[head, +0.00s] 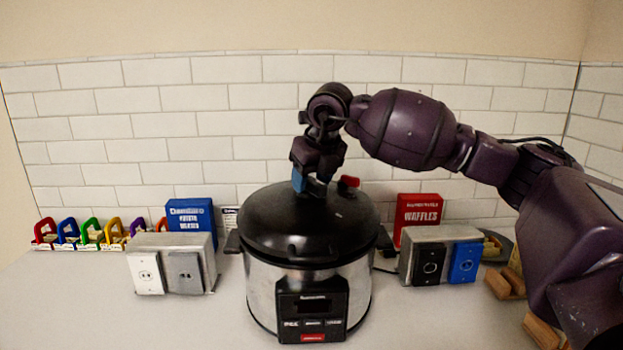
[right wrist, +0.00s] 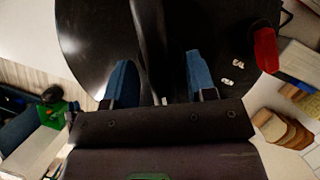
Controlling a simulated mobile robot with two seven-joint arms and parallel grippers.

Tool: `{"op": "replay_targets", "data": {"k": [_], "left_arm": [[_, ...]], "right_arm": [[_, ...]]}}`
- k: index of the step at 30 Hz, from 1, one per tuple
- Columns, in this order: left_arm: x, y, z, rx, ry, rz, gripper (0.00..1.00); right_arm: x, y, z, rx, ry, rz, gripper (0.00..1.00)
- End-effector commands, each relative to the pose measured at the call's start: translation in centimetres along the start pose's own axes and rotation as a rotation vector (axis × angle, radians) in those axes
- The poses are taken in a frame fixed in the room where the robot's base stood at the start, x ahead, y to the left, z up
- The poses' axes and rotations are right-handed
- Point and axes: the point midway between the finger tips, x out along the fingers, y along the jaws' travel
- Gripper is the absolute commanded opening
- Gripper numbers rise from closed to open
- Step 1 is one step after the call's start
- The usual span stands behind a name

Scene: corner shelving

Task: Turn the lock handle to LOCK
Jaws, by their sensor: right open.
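A steel pressure cooker (head: 259,289) with a black lid (head: 290,228) stands on the counter. A red knob (head: 348,182) sits on the lid, right of my right gripper; it also shows in the right wrist view (right wrist: 266,50). My right gripper (head: 309,189) is open and points down over the top of the lid. In the right wrist view, its blue fingers (right wrist: 160,78) are spread on either side of a raised black handle (right wrist: 150,35). I cannot tell whether they touch it. In the head view the gripper mostly hides the handle. My left gripper is not in view.
A grey outlet box (head: 208,250) stands left of the cooker and another (head: 407,264) stands right. A blue box (head: 191,215), a red waffles box (head: 417,212) and several coloured clips (head: 90,233) stand near the tiled wall. The front left counter is clear.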

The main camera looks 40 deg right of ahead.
Motion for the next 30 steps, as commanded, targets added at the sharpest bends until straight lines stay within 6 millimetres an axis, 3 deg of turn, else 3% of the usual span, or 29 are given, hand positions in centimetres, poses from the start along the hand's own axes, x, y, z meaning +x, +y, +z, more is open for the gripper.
{"op": "replay_targets", "data": {"k": [7,21,30], "left_arm": [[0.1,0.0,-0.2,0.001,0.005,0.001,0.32],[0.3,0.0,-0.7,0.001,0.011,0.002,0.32],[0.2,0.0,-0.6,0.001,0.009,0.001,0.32]], "right_arm": [[-1.0,0.0,0.0,-0.001,-0.001,-0.001,0.51],[-8.9,0.0,0.0,-0.001,-0.002,0.000,0.51],[-10.8,0.0,0.0,0.000,0.000,-0.001,0.51]]}}
